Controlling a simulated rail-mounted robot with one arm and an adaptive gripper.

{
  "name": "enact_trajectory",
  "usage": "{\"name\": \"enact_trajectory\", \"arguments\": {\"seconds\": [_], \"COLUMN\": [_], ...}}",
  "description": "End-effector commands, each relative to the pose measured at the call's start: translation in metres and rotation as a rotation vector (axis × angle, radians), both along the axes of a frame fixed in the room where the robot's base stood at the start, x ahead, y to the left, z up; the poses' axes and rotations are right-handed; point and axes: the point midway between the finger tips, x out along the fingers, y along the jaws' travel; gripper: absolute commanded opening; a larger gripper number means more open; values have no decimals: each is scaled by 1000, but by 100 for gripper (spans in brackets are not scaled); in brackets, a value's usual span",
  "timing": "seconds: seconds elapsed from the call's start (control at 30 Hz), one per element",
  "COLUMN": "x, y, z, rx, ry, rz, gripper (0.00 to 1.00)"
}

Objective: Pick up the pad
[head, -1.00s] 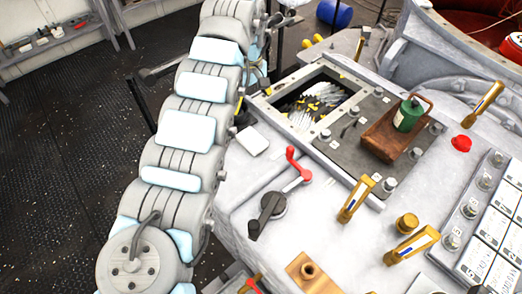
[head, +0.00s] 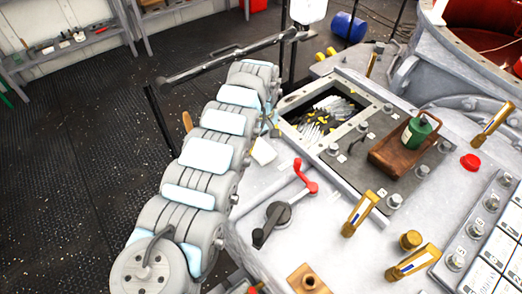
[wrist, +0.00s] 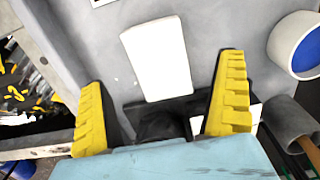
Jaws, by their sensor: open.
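The pad (head: 264,152) is a small white rectangle lying flat on the pale grey deck, just right of my arm in the head view. It also shows in the wrist view as a white slab (wrist: 153,58) at upper middle. My gripper (wrist: 163,72) has two yellow ridged fingers, spread wide and empty. The pad appears between and beyond the fingertips, with no visible contact.
A square opening (head: 335,106) with yellow and white pieces lies beyond the pad. A red-handled lever (head: 303,180) stands to its right. A wooden tray (head: 386,157) holds a green container (head: 416,131). Brass fittings (head: 361,214) rise from the deck.

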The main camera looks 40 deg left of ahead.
Motion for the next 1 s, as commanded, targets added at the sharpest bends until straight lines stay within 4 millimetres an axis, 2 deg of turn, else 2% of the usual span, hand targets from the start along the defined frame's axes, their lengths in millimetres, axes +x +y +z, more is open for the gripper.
{"name": "enact_trajectory", "arguments": {"seconds": [0.17, 0.53, 0.87, 0.9, 1.0], "x": [1, 3, 3, 3, 2], "y": [1, 7, 8, 8, 8], "z": [-9, -46, -52, -52, -52], "rx": [0, 0, 1, 1, 1], "ry": [-1, -1, -1, -1, -1], "rz": [0, -1, 0, 0, 0], "gripper": [100, 100, 100, 97, 68]}}
